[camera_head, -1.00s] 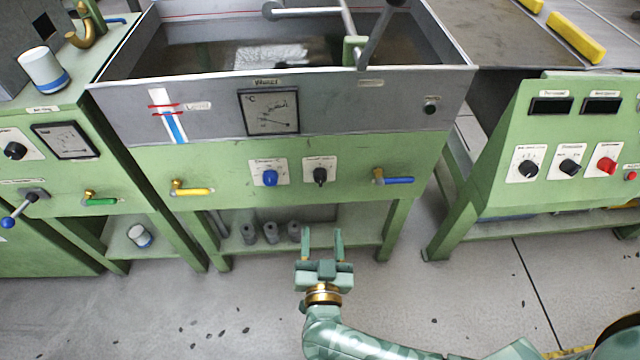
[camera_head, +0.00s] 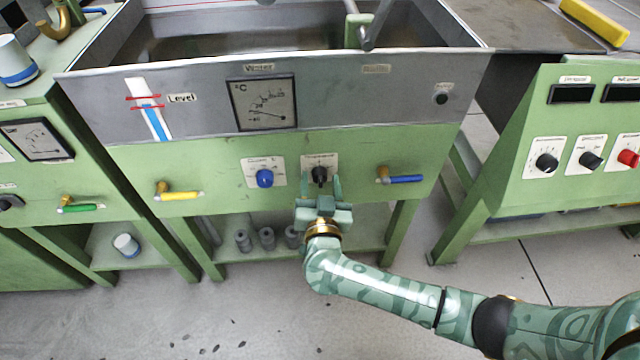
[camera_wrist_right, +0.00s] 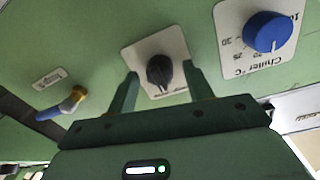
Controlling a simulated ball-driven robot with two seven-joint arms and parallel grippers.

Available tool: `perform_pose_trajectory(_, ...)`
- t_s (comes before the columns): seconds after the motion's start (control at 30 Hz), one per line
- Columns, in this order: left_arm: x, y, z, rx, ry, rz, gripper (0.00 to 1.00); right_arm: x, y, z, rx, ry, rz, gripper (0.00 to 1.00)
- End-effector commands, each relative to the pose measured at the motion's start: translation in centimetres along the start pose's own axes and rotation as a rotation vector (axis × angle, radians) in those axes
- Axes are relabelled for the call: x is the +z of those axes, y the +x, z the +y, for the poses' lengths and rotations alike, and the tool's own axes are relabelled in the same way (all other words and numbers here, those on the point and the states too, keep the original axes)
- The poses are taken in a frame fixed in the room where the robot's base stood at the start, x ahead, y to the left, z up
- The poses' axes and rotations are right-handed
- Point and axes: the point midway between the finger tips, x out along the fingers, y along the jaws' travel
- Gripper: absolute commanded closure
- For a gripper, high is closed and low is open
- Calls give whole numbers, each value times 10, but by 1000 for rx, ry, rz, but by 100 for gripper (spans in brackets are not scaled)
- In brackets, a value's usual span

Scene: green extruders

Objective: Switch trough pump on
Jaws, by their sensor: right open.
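The trough (camera_head: 200,118) is a grey metal tank on a green stand. On its front panel a black rotary knob (camera_head: 319,174) sits on a white plate, right of a blue knob (camera_head: 264,178). I cannot read the black knob's label. My right gripper (camera_head: 321,186) is open just in front of the black knob. In the right wrist view the black knob (camera_wrist_right: 159,72) shows between the two fingertips, which look apart from it. The blue chiller knob (camera_wrist_right: 266,32) is at upper right there. My left gripper is not in view.
A yellow-handled valve (camera_head: 180,195) and a blue-handled valve (camera_head: 403,179) flank the knobs. A dial gauge (camera_head: 262,104) is above. A green control console (camera_head: 560,110) stands at right, with open floor between. Grey cylinders (camera_head: 266,238) stand on the shelf below.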

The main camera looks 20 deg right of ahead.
Motion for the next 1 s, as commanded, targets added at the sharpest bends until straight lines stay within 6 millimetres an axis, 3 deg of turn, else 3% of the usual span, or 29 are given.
perform_pose_trajectory(0.03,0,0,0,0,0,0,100,0,0,0,0,0,0,52)
perform_pose_trajectory(0.2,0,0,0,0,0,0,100,0,0,0,0,0,0,94)
perform_pose_trajectory(0.43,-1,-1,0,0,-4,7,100,0,-1,0,1,9,-1,93)
perform_pose_trajectory(0.57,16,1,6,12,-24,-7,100,-2,0,0,2,33,-1,93)
perform_pose_trajectory(0.67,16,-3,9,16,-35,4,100,-3,-1,0,3,69,-4,93)
perform_pose_trajectory(1.0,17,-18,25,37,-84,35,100,-2,-2,0,6,327,-19,93)
